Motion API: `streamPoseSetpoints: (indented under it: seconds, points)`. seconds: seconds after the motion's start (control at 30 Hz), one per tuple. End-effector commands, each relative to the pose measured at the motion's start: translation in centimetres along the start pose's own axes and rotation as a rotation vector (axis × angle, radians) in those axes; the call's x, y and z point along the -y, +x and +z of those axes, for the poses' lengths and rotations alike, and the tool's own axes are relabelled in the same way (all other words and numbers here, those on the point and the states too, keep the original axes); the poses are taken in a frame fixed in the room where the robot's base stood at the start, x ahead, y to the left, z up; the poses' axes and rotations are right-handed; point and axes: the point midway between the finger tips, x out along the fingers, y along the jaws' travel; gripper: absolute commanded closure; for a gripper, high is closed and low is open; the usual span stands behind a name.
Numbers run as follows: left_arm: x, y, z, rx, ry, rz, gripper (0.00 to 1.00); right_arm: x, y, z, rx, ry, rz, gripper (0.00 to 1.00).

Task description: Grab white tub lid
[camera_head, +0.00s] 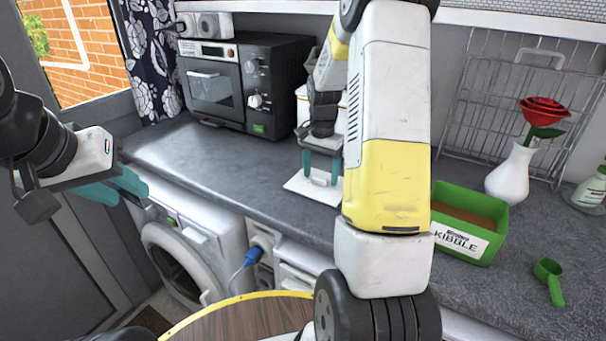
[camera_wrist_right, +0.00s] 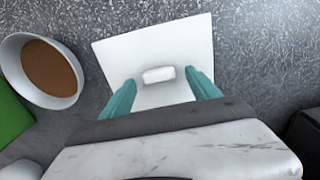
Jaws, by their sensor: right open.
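The white tub lid (camera_head: 300,186) is a flat square plate lying on the grey counter, partly behind my right arm in the head view. It also shows in the right wrist view (camera_wrist_right: 150,48), with a small raised handle (camera_wrist_right: 158,74) at its middle. My right gripper (camera_head: 321,170) points down over the lid, open. In the right wrist view its teal fingers (camera_wrist_right: 161,80) are on either side of the handle, with gaps visible. Contact with the lid cannot be told. My left gripper (camera_head: 132,185) hangs at the left, away from the lid; its finger gap is unclear.
A round white container with brown contents (camera_wrist_right: 46,68) stands left of the lid in the wrist view. A black oven (camera_head: 245,85) is behind. The counter left of the lid is clear.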

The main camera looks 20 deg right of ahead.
Motion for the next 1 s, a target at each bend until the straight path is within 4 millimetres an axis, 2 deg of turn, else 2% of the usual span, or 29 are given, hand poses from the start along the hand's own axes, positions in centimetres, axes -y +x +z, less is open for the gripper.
streamPoseSetpoints:
  seconds: [0.27, 0.37, 0.6, 0.63, 0.87, 1.0]
  points:
    - [0.0, 0.0, 0.0, 0.0, 0.0, 0.0, 0.64, 0.0, 0.6, 0.0, -0.001, 0.0, -0.001, 0.29]
    - [0.0, 0.0, 0.0, 0.0, 0.0, 0.0, 0.64, 0.0, 0.5, 0.0, -0.001, 0.0, -0.001, 0.45]
    - [0.0, 0.0, 0.0, 0.0, 0.0, 0.0, 0.64, 0.0, 0.5, 0.0, -0.001, 0.0, -0.001, 0.92]
    - [0.0, 0.0, 0.0, 0.0, 0.0, 0.0, 0.64, 0.0, 0.5, 0.0, -0.002, 0.0, -0.001, 0.96]
    - [0.0, 0.0, 0.0, 0.0, 0.0, 0.0, 0.64, 0.0, 0.4, -0.1, -0.002, 0.0, -0.001, 0.97]
    - [0.0, 0.0, 0.0, 0.0, 0.0, 0.0, 0.64, 0.1, -1.1, -0.1, -0.005, 0.0, -0.003, 0.97]
